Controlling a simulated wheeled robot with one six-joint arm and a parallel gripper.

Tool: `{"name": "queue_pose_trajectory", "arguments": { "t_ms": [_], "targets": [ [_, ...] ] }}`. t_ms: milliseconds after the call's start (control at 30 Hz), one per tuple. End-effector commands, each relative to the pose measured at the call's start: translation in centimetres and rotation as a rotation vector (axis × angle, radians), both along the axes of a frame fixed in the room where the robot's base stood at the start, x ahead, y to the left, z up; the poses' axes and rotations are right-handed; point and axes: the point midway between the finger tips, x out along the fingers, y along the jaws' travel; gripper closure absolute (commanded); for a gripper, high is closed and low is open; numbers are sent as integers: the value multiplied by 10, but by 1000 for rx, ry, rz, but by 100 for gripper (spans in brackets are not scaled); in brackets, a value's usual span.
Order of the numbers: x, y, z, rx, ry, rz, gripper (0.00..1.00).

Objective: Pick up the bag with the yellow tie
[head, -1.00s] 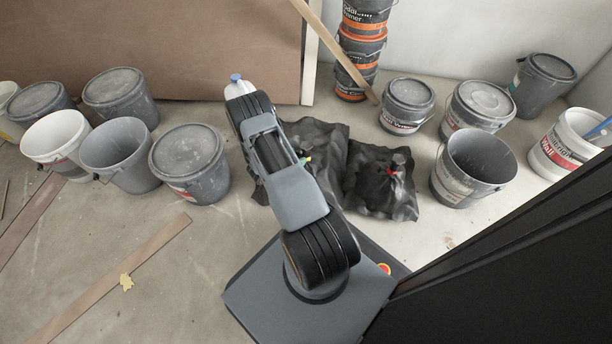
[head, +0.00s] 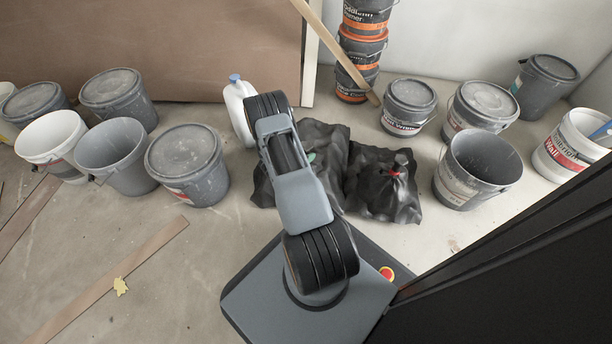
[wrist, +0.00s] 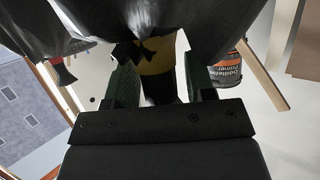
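The black bag (head: 327,136) on the left is partly hidden behind my arm in the head view. In the wrist view its dark folds (wrist: 215,18) fill the top, and its yellow tie (wrist: 156,62) shows between my fingers, partly covered by black flaps. The tie is hidden in the head view. My gripper (wrist: 160,78) is open, with its green-lined fingers on either side of the tie and gaps showing. Whether a finger touches the bag I cannot tell. A second black bag (head: 385,195) with a red tie (head: 395,172) lies close on the right.
A white jug (head: 237,100) with a blue cap stands left of my arm. Buckets stand on both sides, including a lidded grey one (head: 188,160) and an open grey one (head: 470,172). A bucket stack (head: 362,45) and leaning wood strip (head: 335,48) are behind.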

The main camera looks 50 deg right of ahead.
Motion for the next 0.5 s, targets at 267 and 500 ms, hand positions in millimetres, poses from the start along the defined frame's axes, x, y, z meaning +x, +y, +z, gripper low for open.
{"name": "queue_pose_trajectory", "arguments": {
  "t_ms": [267,500],
  "targets": [
    [0,0,0,0,0,0,77],
    [1,0,0,0,0,1,100]
  ]
}}
